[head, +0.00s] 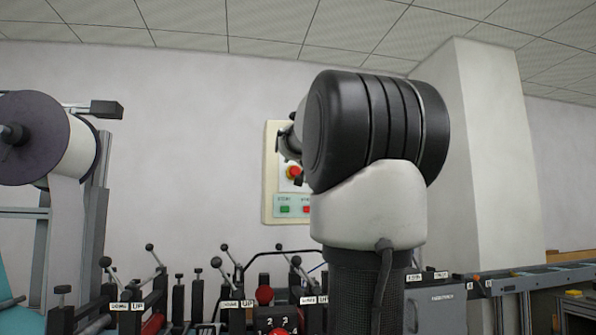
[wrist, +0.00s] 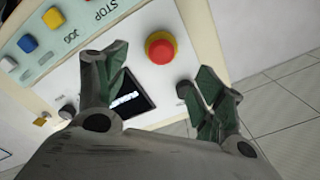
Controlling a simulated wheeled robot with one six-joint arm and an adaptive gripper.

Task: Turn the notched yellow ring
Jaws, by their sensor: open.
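A red mushroom button (wrist: 161,49) with an orange-yellow rim (wrist: 159,34) around it sits on the pale control panel in the wrist view. Notches on the rim are too small to make out. In the head view the red button (head: 294,173) shows on the wall panel, left of my arm. My gripper (wrist: 155,70) is open and empty, its two dark green-padded fingers spread in front of the panel. The button appears between and beyond the fingertips; contact is not visible. In the head view my wrist hides part of the gripper and panel.
The panel (wrist: 150,15) also carries a dark screen (wrist: 128,100), a black knob (wrist: 67,112) and yellow, blue and white push buttons at upper left. Levers with ball knobs (head: 216,262) stand below in the head view. A large white roll (head: 80,150) is at left.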

